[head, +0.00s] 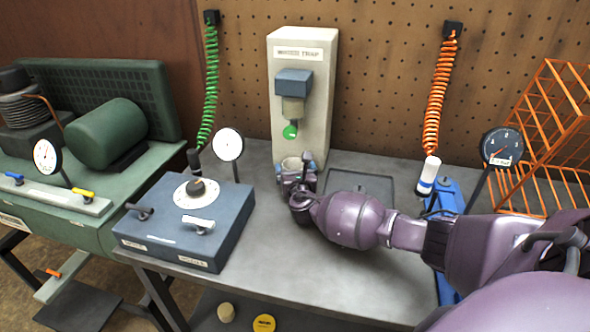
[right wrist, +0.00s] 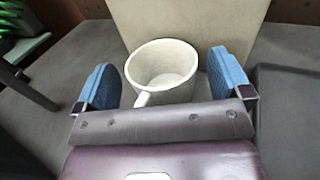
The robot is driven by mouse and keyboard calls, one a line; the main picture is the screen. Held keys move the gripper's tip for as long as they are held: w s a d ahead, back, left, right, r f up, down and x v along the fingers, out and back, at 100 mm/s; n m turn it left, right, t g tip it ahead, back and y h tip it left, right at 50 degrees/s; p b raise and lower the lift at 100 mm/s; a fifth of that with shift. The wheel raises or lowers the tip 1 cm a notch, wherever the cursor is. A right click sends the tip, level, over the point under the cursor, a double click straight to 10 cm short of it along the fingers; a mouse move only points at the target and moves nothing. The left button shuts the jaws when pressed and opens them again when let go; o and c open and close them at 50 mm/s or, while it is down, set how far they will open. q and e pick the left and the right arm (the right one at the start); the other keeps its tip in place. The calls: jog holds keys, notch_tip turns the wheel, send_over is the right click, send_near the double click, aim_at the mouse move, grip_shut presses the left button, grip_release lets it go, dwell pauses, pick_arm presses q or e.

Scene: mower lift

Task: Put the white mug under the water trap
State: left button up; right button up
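The white mug (head: 291,163) stands upright on the grey bench at the foot of the beige water trap housing (head: 302,100). It sits roughly below the trap's green drain knob (head: 290,131); exact alignment is hard to tell. My right gripper (head: 298,172) is at the mug, with its blue fingers one on each side. In the right wrist view the mug (right wrist: 163,72) is between the open fingers (right wrist: 162,75), with visible gaps on both sides. Its handle points toward the gripper and the mug looks empty. My left gripper is not in view.
A blue control box (head: 185,225) with a knob and a dial gauge (head: 229,145) stand left of the mug. A dark square tray (head: 375,184) lies to the right, behind my arm. Green and orange coiled hoses (head: 438,90) hang at the pegboard. An orange rack (head: 560,125) stands far right.

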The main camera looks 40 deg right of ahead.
jog(key=shift+r, duration=0.25)
jog(key=shift+s+a, duration=0.2)
jog(key=shift+s, duration=0.05)
jog(key=p+v, duration=0.2)
jog(key=v, duration=0.8)
jog(key=shift+s+a, duration=0.2)
jog(key=shift+s, duration=0.35)
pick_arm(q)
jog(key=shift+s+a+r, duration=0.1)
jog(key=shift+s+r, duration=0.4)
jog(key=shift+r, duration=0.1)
pick_arm(e)
jog(key=shift+s, duration=0.1)
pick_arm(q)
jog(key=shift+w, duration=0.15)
